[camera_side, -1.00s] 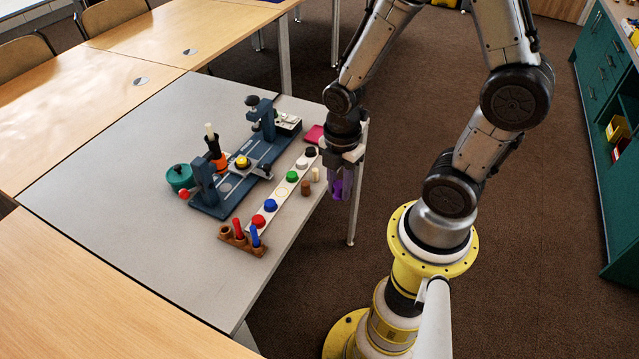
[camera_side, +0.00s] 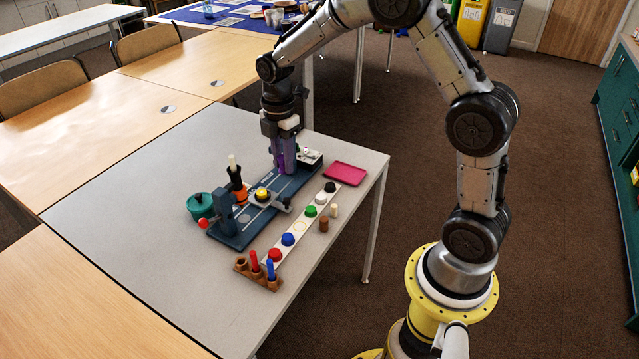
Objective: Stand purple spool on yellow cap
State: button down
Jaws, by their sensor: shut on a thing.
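The yellow cap (camera_side: 262,194) sits on the grey slide in the middle of the blue fixture (camera_side: 236,238). My gripper (camera_side: 284,167) is shut on the purple spool (camera_side: 280,158). It holds the spool upright above the far part of the fixture, up and to the right of the cap in the picture. The fingers partly hide the spool. Whether the spool's lower end touches anything is hard to tell.
A white strip (camera_side: 276,253) holds red, blue, green, white and black caps and an empty yellow ring. A pink tray (camera_side: 345,173), wooden peg rack (camera_side: 262,279), teal pot (camera_side: 200,206) and orange-and-black tool (camera_side: 238,188) stand nearby. The table's left front is clear.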

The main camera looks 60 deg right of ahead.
jog(key=w+d+f, duration=0.2)
jog(key=w, duration=0.6)
send_over(262, 192)
notch_tip(262, 192, down, 5)
jog(key=shift+a+f, duration=0.1)
jog(key=shift+f, duration=3.25)
jog(key=shift+f, duration=0.35)
jog(key=shift+c, duration=0.8)
grip_release()
notch_tip(262, 192, up, 7)
